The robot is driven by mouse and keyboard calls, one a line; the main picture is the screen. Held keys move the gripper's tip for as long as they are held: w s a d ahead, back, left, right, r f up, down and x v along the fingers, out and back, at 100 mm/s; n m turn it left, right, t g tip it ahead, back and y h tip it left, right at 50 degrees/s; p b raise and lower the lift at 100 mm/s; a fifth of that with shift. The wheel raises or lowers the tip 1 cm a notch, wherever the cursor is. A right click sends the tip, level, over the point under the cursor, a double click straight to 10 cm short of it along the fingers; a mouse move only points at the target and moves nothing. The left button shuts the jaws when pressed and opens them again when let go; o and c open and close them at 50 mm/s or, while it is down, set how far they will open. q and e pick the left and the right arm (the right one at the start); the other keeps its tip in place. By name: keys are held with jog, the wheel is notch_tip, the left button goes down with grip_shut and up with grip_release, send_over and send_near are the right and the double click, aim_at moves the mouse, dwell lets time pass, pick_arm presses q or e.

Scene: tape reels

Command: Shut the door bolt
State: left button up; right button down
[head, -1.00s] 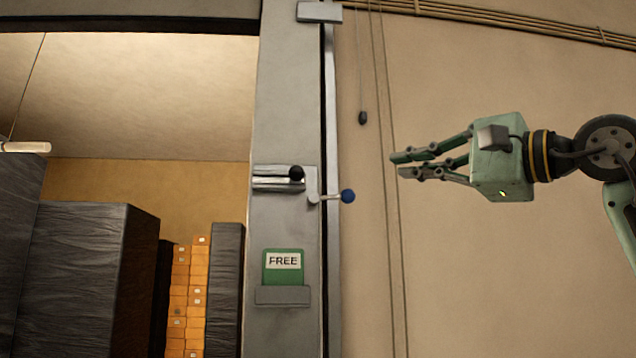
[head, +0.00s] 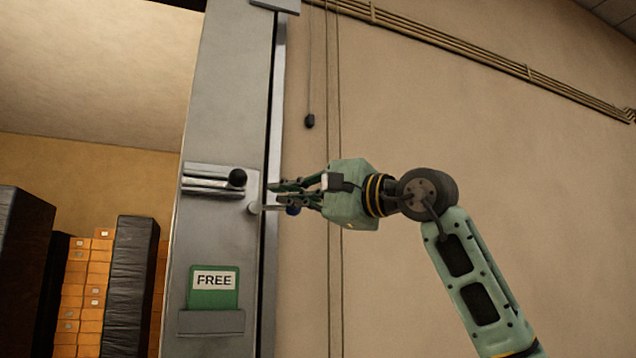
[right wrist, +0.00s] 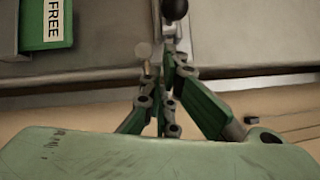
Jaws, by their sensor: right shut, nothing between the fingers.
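The door bolt (head: 213,181) is a pale metal slide on the grey door frame post, with a round black knob (head: 237,177) at its right end. The knob also shows at the top of the right wrist view (right wrist: 175,8). I cannot tell whether the fingers touch the handle. My left gripper is not in view.
A green FREE card (head: 214,287) sits in a metal holder (head: 212,322) below the bolt. A pull cord (head: 310,121) hangs on the wall to the right. Orange boxes (head: 88,290) and dark wrapped stacks (head: 131,285) stand through the opening at left.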

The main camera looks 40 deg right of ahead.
aim_at(239, 186)
jog(key=a, duration=0.2)
jog(key=w+a, duration=0.1)
jog(key=a, duration=0.2)
jog(key=w+a+r+p, duration=0.1)
jog(key=a, duration=0.2)
jog(key=shift+a, duration=0.1)
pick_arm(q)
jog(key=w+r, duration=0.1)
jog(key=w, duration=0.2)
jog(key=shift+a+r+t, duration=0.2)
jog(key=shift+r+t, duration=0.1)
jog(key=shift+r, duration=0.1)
pick_arm(e)
jog(key=shift+f, duration=0.1)
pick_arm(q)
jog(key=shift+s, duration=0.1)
